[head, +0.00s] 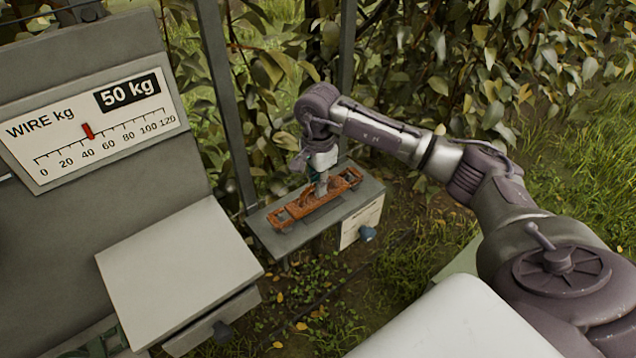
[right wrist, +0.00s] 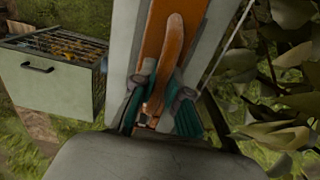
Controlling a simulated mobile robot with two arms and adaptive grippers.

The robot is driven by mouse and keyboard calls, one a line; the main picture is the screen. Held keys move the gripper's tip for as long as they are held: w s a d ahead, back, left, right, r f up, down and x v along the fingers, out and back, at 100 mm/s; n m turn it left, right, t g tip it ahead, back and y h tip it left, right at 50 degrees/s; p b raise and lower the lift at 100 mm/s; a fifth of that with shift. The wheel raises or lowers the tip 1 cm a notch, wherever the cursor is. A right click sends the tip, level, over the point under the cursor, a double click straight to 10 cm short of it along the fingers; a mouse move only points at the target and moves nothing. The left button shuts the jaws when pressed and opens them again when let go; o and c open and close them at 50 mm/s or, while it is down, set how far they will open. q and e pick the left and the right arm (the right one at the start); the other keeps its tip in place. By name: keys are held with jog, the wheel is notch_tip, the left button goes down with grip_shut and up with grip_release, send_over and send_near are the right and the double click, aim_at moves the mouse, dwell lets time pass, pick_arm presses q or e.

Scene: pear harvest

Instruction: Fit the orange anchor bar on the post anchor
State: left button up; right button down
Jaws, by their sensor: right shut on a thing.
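The orange anchor bar (head: 296,207) is a long, worn orange piece with open ends. In the head view it lies along a grey shelf (head: 270,235) between two grey posts. My right gripper (head: 321,188) comes down on the bar from above, near its middle. In the right wrist view my right gripper (right wrist: 160,98) has its teal and grey fingers shut on the raised orange handle of the bar (right wrist: 172,45). I cannot tell which fitting is the post anchor. My left gripper is not in view.
A grey post (head: 226,100) and a second post (head: 346,70) stand before dense leaves. A scale panel (head: 100,125) reading "50 kg" and a bare grey ledge (head: 178,268) are at left. A grey box with a handle (right wrist: 50,85) shows in the right wrist view.

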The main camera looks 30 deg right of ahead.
jog(key=shift+f, duration=0.35)
jog(key=c, duration=1.1)
grip_release()
notch_tip(320, 180, up, 12)
